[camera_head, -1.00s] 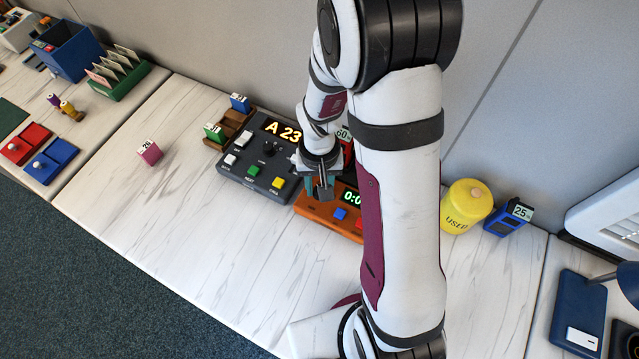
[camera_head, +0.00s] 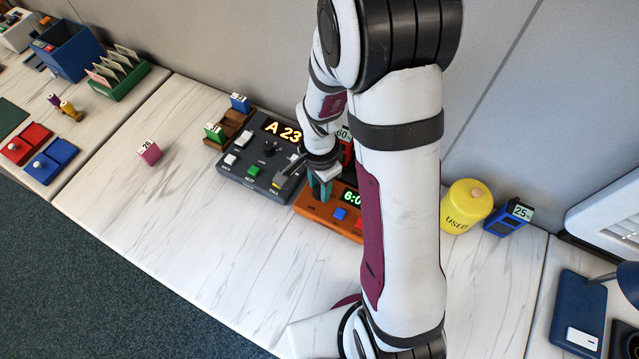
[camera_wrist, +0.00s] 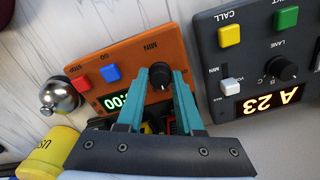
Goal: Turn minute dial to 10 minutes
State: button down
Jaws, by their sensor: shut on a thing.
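The orange timer box (camera_head: 318,211) stands on the white counter, partly hidden behind my arm in the head view. Its lit display (camera_head: 351,198) begins with 6:0, the rest being covered by my arm. The wrist view shows the timer (camera_wrist: 128,52) upside down, with the black minute dial (camera_wrist: 160,76) below the MIN label. My gripper (camera_wrist: 162,74) has its two teal fingers on either side of the dial, shut on it. In the head view my gripper (camera_head: 320,192) is over the timer's left end, and the dial is hidden there.
A dark grey call panel (camera_head: 240,168) showing A 23 sits close on the left. In the wrist view, a silver bell (camera_wrist: 60,96) is beside the timer. A yellow USED pot (camera_head: 466,207) and blue device (camera_head: 507,220) stand right.

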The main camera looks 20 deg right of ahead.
jog(key=m, duration=1.3)
dwell(0.5)
jog(key=c, duration=0.6)
grip_release()
jog(key=shift+o, duration=0.2)
notch_tip(320, 180, up, 16)
